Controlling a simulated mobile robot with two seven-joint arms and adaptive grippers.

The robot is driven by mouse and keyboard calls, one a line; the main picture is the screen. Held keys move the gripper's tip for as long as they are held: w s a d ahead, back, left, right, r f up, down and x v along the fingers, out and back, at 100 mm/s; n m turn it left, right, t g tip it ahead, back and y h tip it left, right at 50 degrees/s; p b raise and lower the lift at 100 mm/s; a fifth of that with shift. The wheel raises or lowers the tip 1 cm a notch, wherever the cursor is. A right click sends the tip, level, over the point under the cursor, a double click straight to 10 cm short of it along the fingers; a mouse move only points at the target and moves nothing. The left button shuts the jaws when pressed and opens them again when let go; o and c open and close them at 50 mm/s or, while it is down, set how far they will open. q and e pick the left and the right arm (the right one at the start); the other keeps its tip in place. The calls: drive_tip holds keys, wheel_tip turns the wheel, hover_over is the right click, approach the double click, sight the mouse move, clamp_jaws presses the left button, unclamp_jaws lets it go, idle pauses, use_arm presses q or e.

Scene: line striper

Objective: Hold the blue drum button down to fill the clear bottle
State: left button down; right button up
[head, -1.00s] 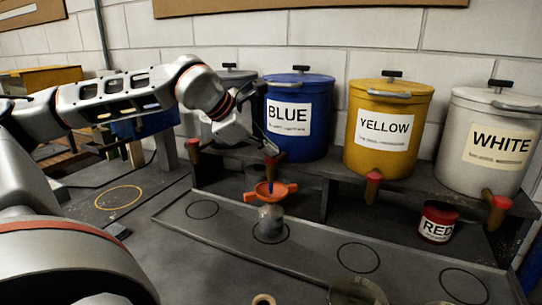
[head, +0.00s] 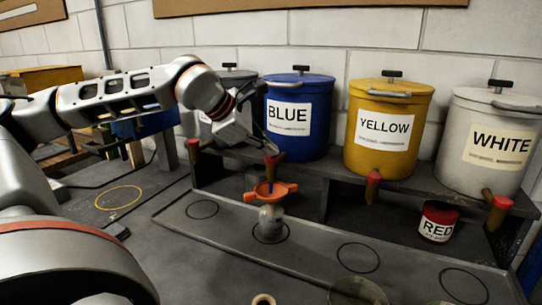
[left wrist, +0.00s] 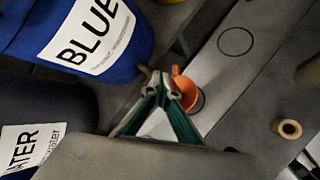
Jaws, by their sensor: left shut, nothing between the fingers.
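The blue drum (head: 298,112) stands on the rack and also shows in the left wrist view (left wrist: 128,50). Its spigot with a red button (head: 272,160) sticks out at the drum's lower left. My left gripper (head: 262,150) is shut and empty, its tips at the button; the exact contact is hard to make out. A thin blue streak shows under the spigot, over the orange funnel (head: 282,192). The funnel sits on the clear bottle (head: 270,220), which stands on a tray circle. In the left wrist view the shut fingertips (left wrist: 163,88) partly cover the spigot and funnel (left wrist: 186,88). My right gripper is out of view.
The yellow drum (head: 388,128) and white drum (head: 482,140) stand right of the blue one, a grey water drum (left wrist: 45,110) left. A red can (head: 437,222) sits below the shelf. The tray (head: 322,252) has bare circles. A ring (left wrist: 287,128) lies nearer me.

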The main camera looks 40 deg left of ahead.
sight(269, 158)
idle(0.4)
use_arm(q)
drive_tip(key=shift+r+p, duration=0.3)
drive_tip(key=shift+r, duration=0.55)
drive_tip(key=shift+r+p, duration=1.45)
drive_tip(key=shift+r, duration=1.1)
drive_tip(key=shift+f, duration=0.1)
